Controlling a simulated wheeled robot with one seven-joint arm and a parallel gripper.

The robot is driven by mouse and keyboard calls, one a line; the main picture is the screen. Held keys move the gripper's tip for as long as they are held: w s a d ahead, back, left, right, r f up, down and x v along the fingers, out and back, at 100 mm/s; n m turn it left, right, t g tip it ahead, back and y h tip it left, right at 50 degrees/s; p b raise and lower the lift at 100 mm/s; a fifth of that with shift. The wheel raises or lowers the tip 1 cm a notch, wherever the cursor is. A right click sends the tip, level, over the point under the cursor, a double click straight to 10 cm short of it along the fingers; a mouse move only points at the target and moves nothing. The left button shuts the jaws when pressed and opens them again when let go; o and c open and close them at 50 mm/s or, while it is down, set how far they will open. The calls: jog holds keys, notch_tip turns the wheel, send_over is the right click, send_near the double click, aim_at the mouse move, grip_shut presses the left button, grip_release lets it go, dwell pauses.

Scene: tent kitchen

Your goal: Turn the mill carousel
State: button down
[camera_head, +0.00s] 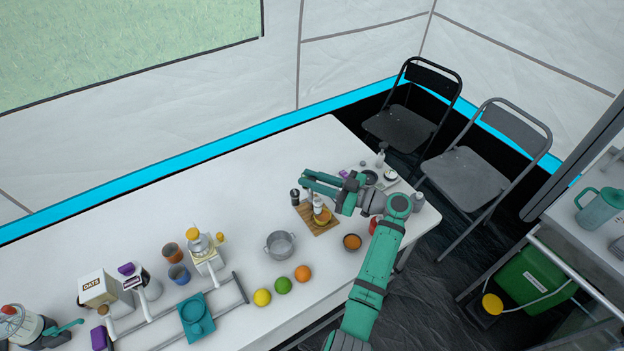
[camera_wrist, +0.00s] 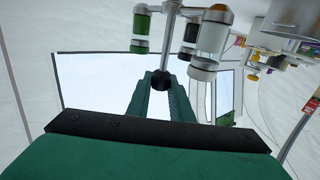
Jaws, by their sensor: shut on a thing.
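The mill carousel stands near the right end of the white table, on a wooden board (camera_head: 318,230). In the head view, a dark mill (camera_head: 295,196) and a pale mill (camera_head: 317,203) show, and my arm hides part of it. My gripper (camera_head: 306,180) reaches over its top from the right. My gripper (camera_wrist: 161,84) is shut on a black knob (camera_wrist: 161,76) at the end of the post.
A grey pot (camera_head: 280,245), a bowl with orange contents (camera_head: 352,242), a lemon (camera_head: 262,297), a lime (camera_head: 283,285) and an orange (camera_head: 302,273) are near the carousel. Small items crowd the table's right end. The table behind the pot is clear.

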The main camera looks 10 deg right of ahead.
jog(key=shift+f+n+g+y, duration=0.15)
jog(key=shift+n+g+y, duration=0.75)
jog(key=shift+g, duration=0.5)
jog(key=c, duration=1.6)
grip_release()
jog(key=shift+a, duration=0.1)
jog(key=shift+r, duration=0.3)
notch_tip(320, 180, up, 2)
jog(key=shift+r, duration=0.15)
jog(key=s+r, duration=0.3)
jog(key=s, duration=0.1)
jog(key=s+a+r, duration=0.1)
jog(key=s+r, duration=0.2)
jog(key=s, duration=0.2)
jog(key=s+a+r, duration=0.1)
jog(key=s+r, duration=0.3)
jog(key=shift+s+a, duration=0.2)
jog(key=shift+s, duration=0.15)
